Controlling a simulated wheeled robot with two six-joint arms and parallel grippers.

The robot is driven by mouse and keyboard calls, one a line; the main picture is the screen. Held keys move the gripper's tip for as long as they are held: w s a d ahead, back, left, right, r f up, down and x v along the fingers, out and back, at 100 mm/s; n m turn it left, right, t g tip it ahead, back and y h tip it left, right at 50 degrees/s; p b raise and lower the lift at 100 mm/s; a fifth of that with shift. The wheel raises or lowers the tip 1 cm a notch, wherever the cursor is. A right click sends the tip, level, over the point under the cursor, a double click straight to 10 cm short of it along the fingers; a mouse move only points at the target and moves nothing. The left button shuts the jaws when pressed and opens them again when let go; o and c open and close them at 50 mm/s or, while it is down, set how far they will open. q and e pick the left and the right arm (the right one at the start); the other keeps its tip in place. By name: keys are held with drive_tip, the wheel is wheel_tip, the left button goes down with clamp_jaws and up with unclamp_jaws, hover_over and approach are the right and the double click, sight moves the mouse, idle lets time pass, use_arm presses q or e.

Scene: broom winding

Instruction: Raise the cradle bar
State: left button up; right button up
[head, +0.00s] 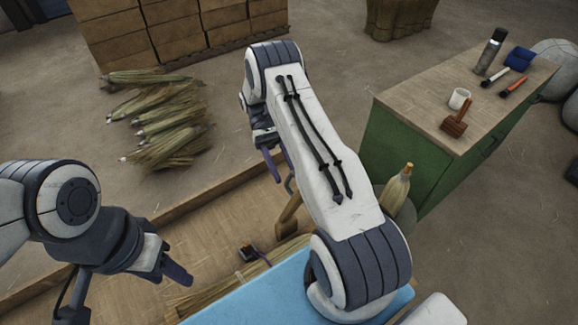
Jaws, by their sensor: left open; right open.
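I cannot clearly make out the cradle bar. A short wooden piece (289,213) stands beside my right arm, with a curved grey part (289,183) above it, and may belong to the cradle. My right arm hides much of that area. My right gripper (273,166) is open, its dark fingers pointing down above the wooden bench, partly hidden by its own arm. My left gripper (172,273) is open and empty over the left part of the bench (190,235). It is apart from the wooden piece.
Long straw (285,250) lies on the bench with a small dark clamp-like item (249,254). A green cabinet (400,160) at right carries a mug (459,98), a spray can (489,52) and tools. Straw bundles (165,120) lie on the floor before stacked boxes (180,30).

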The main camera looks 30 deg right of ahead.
drive_tip(key=s+d+r+b, duration=0.6)
drive_tip(key=s+r, duration=0.3)
drive_tip(key=r, duration=0.2)
drive_tip(key=shift+s+d, duration=0.25)
drive_tip(key=shift+d, duration=0.1)
idle(0.3)
